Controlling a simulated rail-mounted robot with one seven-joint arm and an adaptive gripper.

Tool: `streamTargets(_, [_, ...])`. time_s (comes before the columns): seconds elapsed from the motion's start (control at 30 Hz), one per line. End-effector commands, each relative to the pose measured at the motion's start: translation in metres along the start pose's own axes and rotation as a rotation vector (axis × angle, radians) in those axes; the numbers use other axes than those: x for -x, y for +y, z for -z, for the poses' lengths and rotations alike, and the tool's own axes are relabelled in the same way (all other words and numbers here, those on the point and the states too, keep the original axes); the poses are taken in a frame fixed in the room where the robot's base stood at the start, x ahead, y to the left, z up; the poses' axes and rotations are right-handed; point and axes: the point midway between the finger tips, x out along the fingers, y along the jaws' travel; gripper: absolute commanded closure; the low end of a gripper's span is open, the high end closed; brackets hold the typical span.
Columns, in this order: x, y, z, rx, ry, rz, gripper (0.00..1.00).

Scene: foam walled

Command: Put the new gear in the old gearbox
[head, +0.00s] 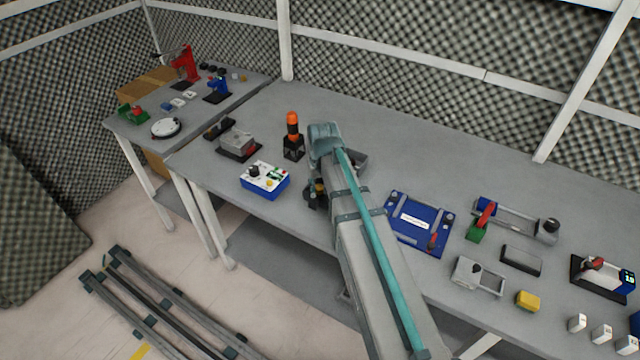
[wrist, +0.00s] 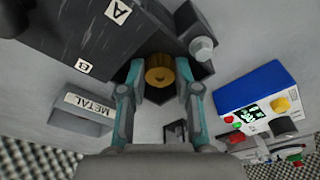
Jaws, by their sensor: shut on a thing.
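In the wrist view, my gripper (wrist: 160,88) has its teal and grey fingers either side of a round brass gear (wrist: 160,72) with a hole in its middle, and is shut on it. The gear is at the edge of a dark block (wrist: 60,42) with white labels A and B, which may be the old gearbox; I cannot tell whether they touch. In the head view, my gripper (head: 316,193) is mostly hidden by my arm, and the dark block cannot be made out.
A grey bin labelled METAL (wrist: 80,112) stands left in the wrist view. A blue control box (head: 265,182) and an orange-topped beacon (head: 293,135) stand left of my arm in the head view. A blue tray (head: 419,242) lies to its right. The table's back is clear.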

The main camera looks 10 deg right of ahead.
Motion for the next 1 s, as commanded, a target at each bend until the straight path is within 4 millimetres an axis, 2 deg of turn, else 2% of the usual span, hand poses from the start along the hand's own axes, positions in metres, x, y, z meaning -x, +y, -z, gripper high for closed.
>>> streamTargets(0.4, [-0.005, 0.000, -0.001, 0.000, 0.000, 0.000, 1.00])
streamTargets(0.43, [-0.005, 0.000, -0.001, 0.000, 0.000, 0.000, 0.65])
streamTargets(0.5, [-0.004, 0.000, -0.001, 0.000, 0.000, 0.000, 0.57])
streamTargets(0.77, [-0.004, 0.000, -0.001, 0.000, 0.000, 0.000, 0.57])
streamTargets(1.0, [0.007, 0.000, 0.000, 0.000, 0.002, 0.000, 0.57])
